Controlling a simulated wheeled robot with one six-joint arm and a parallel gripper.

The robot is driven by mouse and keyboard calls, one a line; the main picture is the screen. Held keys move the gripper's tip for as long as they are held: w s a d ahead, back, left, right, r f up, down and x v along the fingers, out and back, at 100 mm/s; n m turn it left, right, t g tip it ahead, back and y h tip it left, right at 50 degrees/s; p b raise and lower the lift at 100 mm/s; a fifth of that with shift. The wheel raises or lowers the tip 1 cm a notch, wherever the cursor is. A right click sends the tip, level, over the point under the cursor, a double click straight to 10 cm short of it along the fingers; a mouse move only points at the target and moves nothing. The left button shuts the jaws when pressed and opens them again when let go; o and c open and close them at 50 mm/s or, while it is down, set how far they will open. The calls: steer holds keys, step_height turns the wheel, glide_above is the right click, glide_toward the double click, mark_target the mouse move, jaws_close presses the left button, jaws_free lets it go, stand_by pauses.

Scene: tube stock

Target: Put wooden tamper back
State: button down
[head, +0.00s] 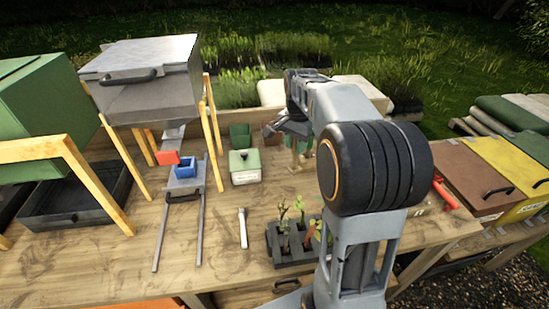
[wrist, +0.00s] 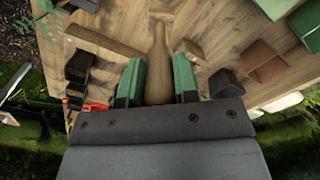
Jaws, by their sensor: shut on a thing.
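The wooden tamper (wrist: 158,50) is a pale, bottle-shaped wooden piece in the wrist view. My gripper (wrist: 158,78) is shut on it, with a green-padded finger on each side. The tamper stands out past the fingertips over the wooden bench. A wooden bar (wrist: 103,40) lies to its left in that view, and a shorter wooden piece shows just to its right. I cannot tell whether the tamper touches either. In the head view, my gripper is over the back of the bench, mostly hidden by my arm. Pale wooden uprights (head: 293,157) show below it.
A seedling tray (head: 292,243) and a white-handled tool (head: 243,228) are nearer the front. A grey hopper (head: 150,70) stands on wooden legs at left. Bare bench lies front left.

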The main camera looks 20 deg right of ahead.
steer(key=w+d+f+p, duration=0.1)
steer(key=w+f+p, duration=0.4)
steer(key=w+f, duration=0.8)
steer(key=shift+w+d, duration=0.15)
steer(key=shift+w, duration=0.4)
steer(key=c, duration=0.9)
jaws_free()
steer(key=shift+f, duration=0.1)
steer(key=shift+o, duration=0.2)
